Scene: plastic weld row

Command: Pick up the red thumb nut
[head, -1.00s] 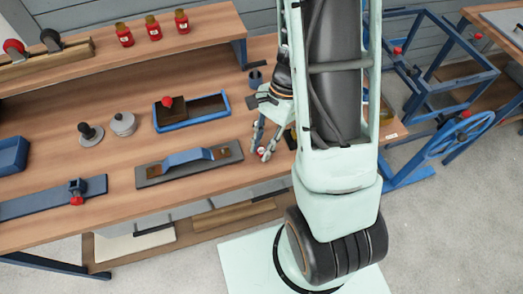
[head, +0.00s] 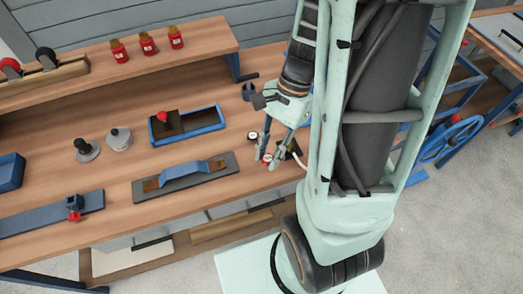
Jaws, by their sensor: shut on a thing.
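My gripper (head: 266,162) is over the right part of the wooden bench, in front of my column. Its two fingers point down and are closed on a small red thing with a pale face, which I take for the red thumb nut (head: 267,158). The fingers partly cover it. I cannot tell whether it touches the bench top.
A grey plate with a blue bridge piece (head: 186,172) lies left of my gripper. Behind it is a blue tray (head: 217,125) with a red knob (head: 162,117). A blue bar with a red knob (head: 74,215) is far left. Red bottles (head: 148,43) stand on the shelf.

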